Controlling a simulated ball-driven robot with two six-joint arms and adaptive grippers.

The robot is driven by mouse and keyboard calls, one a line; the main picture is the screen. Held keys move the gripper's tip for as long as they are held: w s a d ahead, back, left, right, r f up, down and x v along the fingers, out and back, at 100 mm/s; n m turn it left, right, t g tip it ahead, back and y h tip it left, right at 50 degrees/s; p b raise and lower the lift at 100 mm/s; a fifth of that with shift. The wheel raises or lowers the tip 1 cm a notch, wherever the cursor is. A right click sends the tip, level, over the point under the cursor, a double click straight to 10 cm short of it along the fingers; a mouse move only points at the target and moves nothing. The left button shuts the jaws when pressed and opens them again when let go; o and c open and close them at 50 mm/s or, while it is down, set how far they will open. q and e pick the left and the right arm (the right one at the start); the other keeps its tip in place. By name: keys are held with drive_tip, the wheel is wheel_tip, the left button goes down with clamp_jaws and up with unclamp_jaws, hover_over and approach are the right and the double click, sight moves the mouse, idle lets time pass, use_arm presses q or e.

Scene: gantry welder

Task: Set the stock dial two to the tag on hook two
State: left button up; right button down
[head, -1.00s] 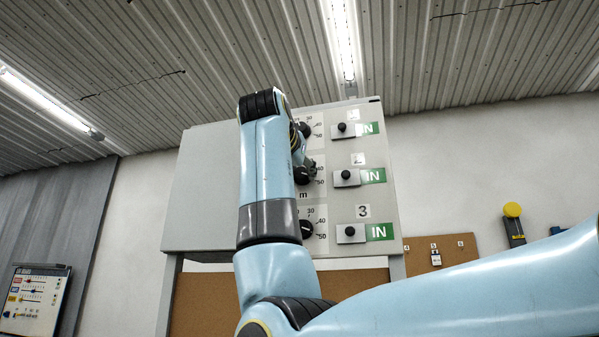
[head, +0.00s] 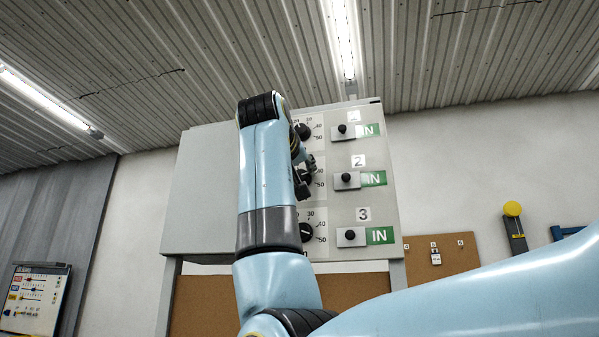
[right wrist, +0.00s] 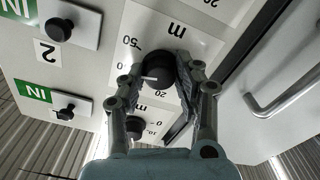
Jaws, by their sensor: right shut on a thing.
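Stock dial two (head: 306,178) is a black round knob in the middle row of the grey panel, partly hidden by my right gripper (head: 309,165). In the right wrist view, upside down, the fingers of my right gripper (right wrist: 160,80) are closed around the sides of dial two (right wrist: 158,62). Its white mark points left in that view, toward numbers partly covered by a finger. The 50 and 20 of its scale show. Hook two and its tag are not seen. My left gripper is out of view.
Dial one (head: 303,131) is above and dial three (head: 307,232) below. Black-knobbed slides (head: 347,180) with green IN signs stand right of the dials. A cork board (head: 460,253) marked 4, 5, 6 holds a tag under 5. A metal handle (right wrist: 285,85) is near my right gripper.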

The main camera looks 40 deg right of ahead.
drive_tip(key=n+p, duration=0.1)
drive_tip(key=n, duration=0.4)
drive_tip(key=shift+f+n, duration=0.1)
drive_tip(key=shift+n, duration=0.2)
drive_tip(key=n+p, duration=0.2)
drive_tip(key=n, duration=0.2)
drive_tip(key=shift+n, duration=0.4)
drive_tip(key=shift+f, duration=0.1)
drive_tip(key=c, duration=1.3)
unclamp_jaws()
drive_tip(key=o, duration=0.4)
drive_tip(key=shift+c, duration=0.2)
